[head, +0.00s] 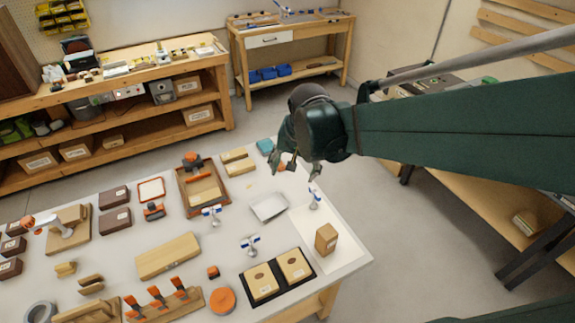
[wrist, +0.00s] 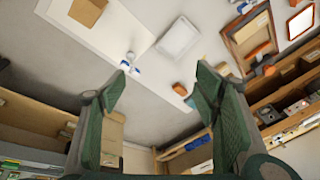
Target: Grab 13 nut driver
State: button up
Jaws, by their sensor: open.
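Several small tools with blue-and-white tops and silvery lower parts stand on the bench; I cannot read a 13 on any, nor tell which is the nut driver. One tool (head: 315,199) stands at the edge of a white sheet (head: 342,258), and it also shows in the wrist view (wrist: 130,66). Another tool (head: 250,245) stands left of the sheet, and a third tool (head: 211,213) is farther left. My gripper (head: 284,164) is open and empty above the bench's far right end, up and left of the nearest tool. The wrist view shows its spread fingers (wrist: 162,74).
A pale tray (head: 269,206) lies between the tools. A wooden frame tray (head: 203,188) is farther left. Floor is open beyond the bench's right edge.

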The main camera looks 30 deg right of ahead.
jog(key=w+d+f+m+g+p, duration=0.1)
jog(key=w+d+f+m+g, duration=0.1)
jog(key=w+d+f+m, duration=0.3)
jog(key=m+g+p, duration=0.1)
jog(key=m, duration=0.2)
send_over(315, 191)
jog(key=shift+y, duration=0.3)
jog(key=f, duration=0.9)
jog(key=shift+w+a, duration=0.15)
jog(key=shift+a, duration=0.1)
jog(key=shift+d+f+m, duration=0.15)
jog(key=shift+f+m, duration=0.1)
jog(key=shift+m, duration=0.05)
jog(key=shift+f, duration=0.1)
jog(key=shift+f, duration=1.2)
jog(key=shift+d+f, duration=0.1)
jog(key=shift+f, duration=2.5)
